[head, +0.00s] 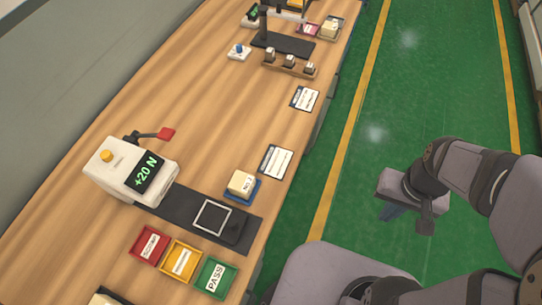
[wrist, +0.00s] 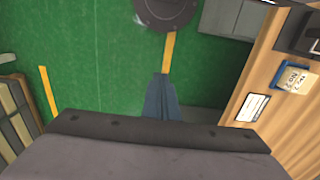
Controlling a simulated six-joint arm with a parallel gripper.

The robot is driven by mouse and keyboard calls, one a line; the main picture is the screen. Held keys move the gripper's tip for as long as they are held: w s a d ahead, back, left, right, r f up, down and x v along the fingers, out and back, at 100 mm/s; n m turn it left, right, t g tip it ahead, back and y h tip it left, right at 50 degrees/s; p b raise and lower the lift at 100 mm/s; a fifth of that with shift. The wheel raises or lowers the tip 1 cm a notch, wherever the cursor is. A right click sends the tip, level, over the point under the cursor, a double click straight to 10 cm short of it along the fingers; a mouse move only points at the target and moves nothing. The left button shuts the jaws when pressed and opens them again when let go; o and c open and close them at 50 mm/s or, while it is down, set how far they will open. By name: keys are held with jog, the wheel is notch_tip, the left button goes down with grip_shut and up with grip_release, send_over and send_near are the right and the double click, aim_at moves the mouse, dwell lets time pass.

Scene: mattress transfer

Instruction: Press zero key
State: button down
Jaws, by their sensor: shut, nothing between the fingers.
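A white gauge unit (head: 118,170) stands on the table at left in the head view. Its dark display (head: 147,172) reads "+20 N" in green. A round orange button (head: 106,156) sits on its top; no zero label is readable. My gripper (head: 388,213) is over the green floor, right of the table and well apart from the gauge. Its blue-grey fingers are together and empty, and also show in the wrist view (wrist: 162,97). The gauge is not seen in the wrist view.
The wooden table (head: 190,95) holds a black plate (head: 180,205), a beige block (head: 241,183) on a blue tray, and red (head: 149,246), yellow (head: 180,262) and green (head: 214,279) bins. A red-tipped lever (head: 165,133) is behind the gauge. A white box with a blue button (head: 239,51) stands farther back.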

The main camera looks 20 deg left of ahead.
jog(key=w+a+r+m+y+p, duration=0.1)
jog(key=w+a+r+y+p, duration=0.15)
jog(key=a, duration=0.95)
jog(key=w+a+r+m+t+y+p, duration=0.15)
jog(key=w+a+r, duration=0.25)
jog(key=a, duration=0.8)
jog(key=w+a+r+m+y+p, duration=0.1)
jog(key=w+a+r+p, duration=0.2)
jog(key=a, duration=0.9)
jog(key=s+a+r+m+g+y+p, duration=0.1)
jog(key=s+a+r, duration=0.1)
jog(key=s+a, duration=0.5)
jog(key=s+a+r+m+g+y+p, duration=0.1)
jog(key=s+a+r, duration=0.1)
jog(key=s+a, duration=0.5)
jog(key=s+a+r+m+g+y+p, duration=0.1)
jog(key=s+a, duration=0.7)
jog(key=a, duration=0.8)
jog(key=shift+a+r+y+p, duration=0.4)
jog(key=shift+r+y+p, duration=0.1)
jog(key=shift+r, duration=0.4)
jog(key=shift+s+g, duration=0.1)
jog(key=shift+g, duration=0.15)
jog(key=shift+f, duration=0.1)
